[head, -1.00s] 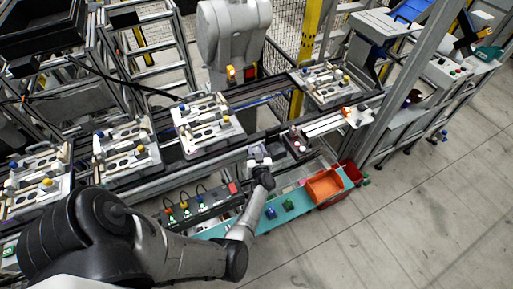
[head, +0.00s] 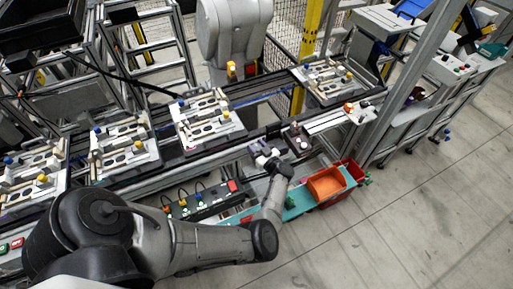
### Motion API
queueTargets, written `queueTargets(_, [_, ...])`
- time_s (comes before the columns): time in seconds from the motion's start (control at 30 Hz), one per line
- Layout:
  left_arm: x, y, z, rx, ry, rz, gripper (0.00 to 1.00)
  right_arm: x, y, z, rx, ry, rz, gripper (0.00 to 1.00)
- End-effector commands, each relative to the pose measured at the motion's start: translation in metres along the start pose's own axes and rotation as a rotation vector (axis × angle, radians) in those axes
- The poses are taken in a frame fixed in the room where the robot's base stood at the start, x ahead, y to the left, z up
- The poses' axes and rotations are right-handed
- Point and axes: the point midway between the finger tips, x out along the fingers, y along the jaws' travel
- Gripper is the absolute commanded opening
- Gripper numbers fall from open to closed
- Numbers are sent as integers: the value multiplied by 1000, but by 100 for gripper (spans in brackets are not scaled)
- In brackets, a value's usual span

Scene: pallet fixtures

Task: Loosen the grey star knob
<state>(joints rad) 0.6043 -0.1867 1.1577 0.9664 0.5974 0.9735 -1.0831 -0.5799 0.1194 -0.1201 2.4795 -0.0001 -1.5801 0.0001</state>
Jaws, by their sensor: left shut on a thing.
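My left gripper (head: 262,151) is over the front edge of the line, to the right of the black connector box. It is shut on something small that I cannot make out. Pallet fixtures stand along the conveyor: a middle one (head: 208,121), one to its left (head: 126,147), one at the far right (head: 333,80) and one at the left edge (head: 31,183). They carry small blue and yellow knobs. My gripper is apart from these pallets. I cannot clearly pick out the grey star knob. My right gripper is not in view.
A black connector box (head: 205,203) with cables lies left of my gripper, and a small control box (head: 297,141) is close on its right. An orange bin (head: 327,185) and a red bin (head: 352,170) stand at the right. A metal post (head: 408,75) rises beyond them.

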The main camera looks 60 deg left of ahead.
Motion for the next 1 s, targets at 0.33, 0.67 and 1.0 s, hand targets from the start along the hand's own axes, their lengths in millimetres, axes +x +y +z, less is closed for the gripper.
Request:
queueTargets(0.33, [0, 0, 1, 0, -3, 0, 19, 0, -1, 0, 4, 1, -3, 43])
queueTargets(0.67, [0, 0, 1, 0, -2, 0, 69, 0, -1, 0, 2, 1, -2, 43])
queueTargets(1.0, [-1, 0, 0, 0, -1, 1, 69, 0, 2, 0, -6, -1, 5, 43])
